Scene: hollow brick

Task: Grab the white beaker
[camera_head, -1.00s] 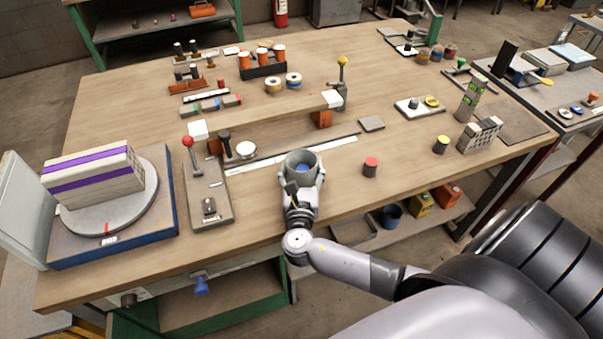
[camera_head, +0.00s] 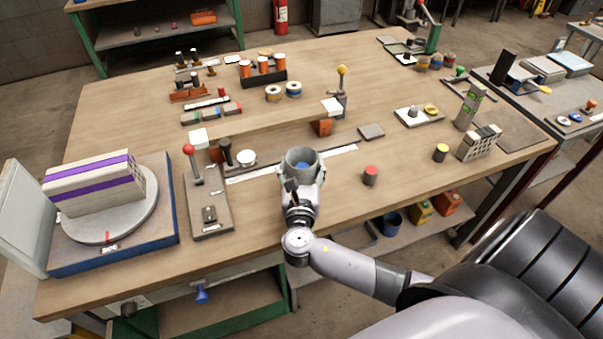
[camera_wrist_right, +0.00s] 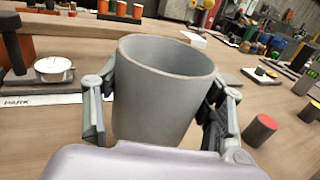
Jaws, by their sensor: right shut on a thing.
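The beaker, which looks grey rather than white, is an open-topped tapered cup (camera_head: 303,155); the head view shows something blue inside it. It stands upright between the fingers of my right gripper (camera_head: 302,180), which is shut on it. In the right wrist view the beaker (camera_wrist_right: 160,105) fills the middle, with a finger of the gripper (camera_wrist_right: 160,115) against each side. Its base is hidden behind the wrist, so I cannot tell whether it touches the table. My left gripper is not in view.
A long wooden beam (camera_head: 270,122) lies behind the beaker. A lever with a red knob (camera_head: 189,150) stands to the left, and a red-topped cylinder (camera_head: 370,176) to the right. The wooden tabletop (camera_head: 330,210) is clear around the cylinder.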

